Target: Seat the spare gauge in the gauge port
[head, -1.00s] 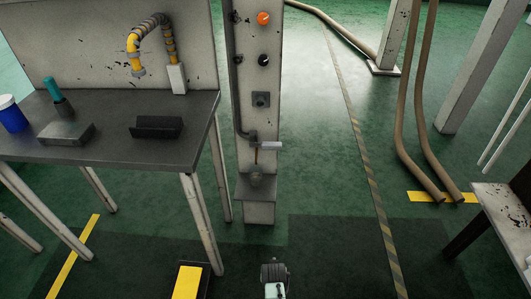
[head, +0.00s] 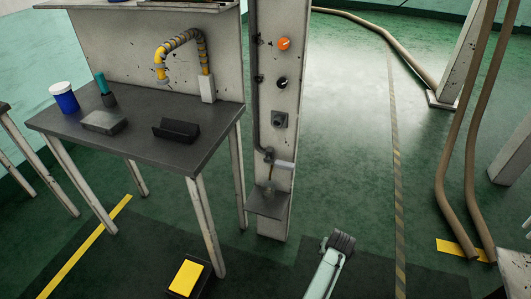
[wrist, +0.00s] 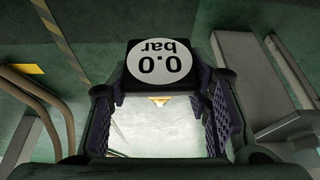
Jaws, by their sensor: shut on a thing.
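The spare gauge (wrist: 158,66) has a white round dial reading "0.0 bar", upside down in the wrist view, in a dark square housing. My gripper (wrist: 160,92) is shut on it, with a dark ridged finger on each side. In the head view my gripper (head: 340,242) is a dark shape low in the picture, in front of and right of the post's foot; the gauge cannot be made out there. A square fitting with a dark opening on the pale post (head: 279,119) looks like the gauge port. My gripper is well apart from it.
The post (head: 265,190) also carries an orange knob (head: 284,44), a black knob (head: 282,83) and a small shelf (head: 268,203). Left is a table (head: 200,142) with a blue jar (head: 65,98) and black holder (head: 176,130). Hoses (head: 452,150) hang at right. Floor between is clear.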

